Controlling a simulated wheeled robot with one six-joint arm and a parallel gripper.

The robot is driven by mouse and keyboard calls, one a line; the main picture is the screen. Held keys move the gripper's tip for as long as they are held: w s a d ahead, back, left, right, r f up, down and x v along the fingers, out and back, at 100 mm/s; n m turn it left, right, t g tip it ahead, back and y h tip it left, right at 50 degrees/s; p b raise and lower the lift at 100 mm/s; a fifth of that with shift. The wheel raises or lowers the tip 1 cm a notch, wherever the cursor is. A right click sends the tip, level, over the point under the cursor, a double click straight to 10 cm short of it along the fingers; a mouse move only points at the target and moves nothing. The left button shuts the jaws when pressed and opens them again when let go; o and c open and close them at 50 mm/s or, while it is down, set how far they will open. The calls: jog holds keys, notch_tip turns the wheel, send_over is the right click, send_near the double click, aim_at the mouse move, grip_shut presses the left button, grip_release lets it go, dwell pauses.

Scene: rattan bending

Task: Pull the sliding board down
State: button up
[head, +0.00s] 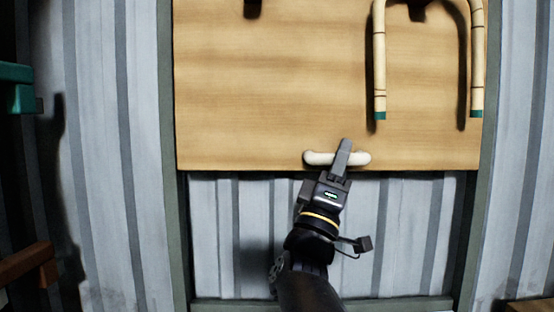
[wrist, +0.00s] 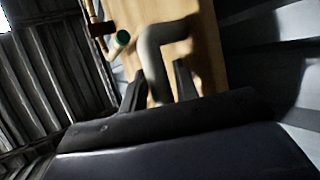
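The sliding board (head: 270,90) is a light wood panel that fills the upper middle of the head view. Its lower edge sits above a strip of bare corrugated wall. A pale bar handle (head: 318,158) is fixed near that edge, and it also shows in the wrist view (wrist: 153,62). My gripper (head: 344,150) reaches up from below and overlaps the handle right of its middle. In the wrist view my two fingers are apart, with the handle between them and a visible gap beside it. The lower part of the handle there is hidden by my gripper body.
A bent rattan piece (head: 379,60) with green ends hangs at the board's upper right. Dark green frame posts (head: 178,240) flank the opening below the board. Corrugated wall (head: 400,240) shows beneath. A green object (head: 15,88) stands at the far left.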

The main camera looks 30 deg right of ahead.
jog(key=v, duration=1)
jog(key=shift+a+f, duration=0.2)
jog(key=shift+f, duration=0.15)
jog(key=shift+s, duration=0.1)
jog(key=x, duration=1.1)
jog(key=shift+r, duration=0.15)
jog(key=shift+a+r+p, duration=0.1)
jog(key=shift+r+p, duration=0.3)
